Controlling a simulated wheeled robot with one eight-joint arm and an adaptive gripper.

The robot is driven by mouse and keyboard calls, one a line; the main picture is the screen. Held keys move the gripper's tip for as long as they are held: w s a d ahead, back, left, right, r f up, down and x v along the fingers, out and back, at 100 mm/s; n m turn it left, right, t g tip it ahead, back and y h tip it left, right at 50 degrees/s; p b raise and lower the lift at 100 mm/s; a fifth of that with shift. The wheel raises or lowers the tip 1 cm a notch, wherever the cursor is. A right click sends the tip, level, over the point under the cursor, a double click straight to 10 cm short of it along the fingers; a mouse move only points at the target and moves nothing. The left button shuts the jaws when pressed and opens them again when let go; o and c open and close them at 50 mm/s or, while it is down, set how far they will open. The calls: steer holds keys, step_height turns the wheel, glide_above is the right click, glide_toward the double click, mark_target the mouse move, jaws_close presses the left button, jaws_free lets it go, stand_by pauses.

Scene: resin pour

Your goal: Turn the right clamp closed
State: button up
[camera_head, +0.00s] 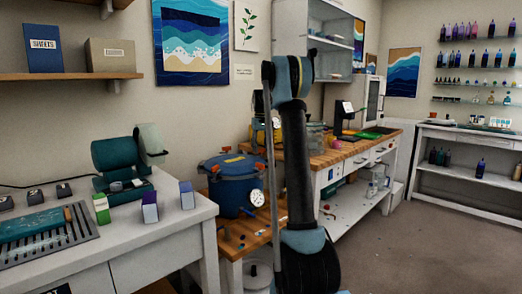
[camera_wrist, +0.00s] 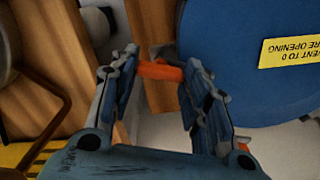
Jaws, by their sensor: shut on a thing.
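The blue pressure pot (camera_head: 228,192) stands on the wooden bench in the head view, with small orange clamp parts (camera_head: 215,168) near its lid. Its blue lid fills the upper right of the wrist view (camera_wrist: 230,60). My gripper (camera_wrist: 161,60) is at the lid's edge, with one finger on each side of an orange clamp handle (camera_wrist: 160,71), and is shut on it. The handle lies roughly crosswise between the fingers.
A yellow label (camera_wrist: 290,50) is on the lid. A white-faced gauge (camera_head: 257,198) sticks out from the pot's front. A white worktable (camera_head: 150,250) with several small boxes stands at the left. The floor (camera_head: 430,235) at the right is clear.

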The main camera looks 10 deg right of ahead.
steer(key=shift+n, duration=2.2)
steer(key=o, duration=1.1)
steer(key=shift+d, duration=0.1)
steer(key=shift+c, duration=0.2)
step_height(320, 180, up, 12)
steer(key=shift+w, duration=0.15)
steer(key=shift+f, duration=0.1)
